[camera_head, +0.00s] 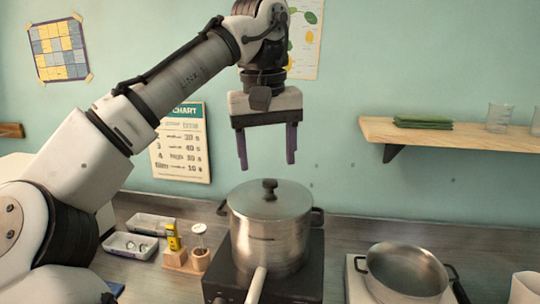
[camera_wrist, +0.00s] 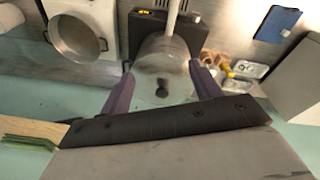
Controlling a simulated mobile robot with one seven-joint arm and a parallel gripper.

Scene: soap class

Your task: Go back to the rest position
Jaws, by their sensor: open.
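My gripper (camera_head: 268,163) is open and empty, with its two purple fingers pointing down. It hangs above a lidded steel pot (camera_head: 268,228), clear of the lid knob (camera_head: 269,189). The wrist view also shows my gripper (camera_wrist: 162,92) with its fingers spread and the pot lid (camera_wrist: 172,92) between and beyond them. The pot stands on a dark burner (camera_head: 310,280), and a pale handle (camera_head: 256,287) sticks out at its front.
An open pan (camera_head: 405,270) sits on a second burner at right. A shelf (camera_head: 470,137) with green cloths (camera_head: 423,122) and glass beakers (camera_head: 498,117) is on the right wall. A yellow bottle (camera_head: 172,237) in a wooden holder and metal trays (camera_head: 130,246) stand left of the pot.

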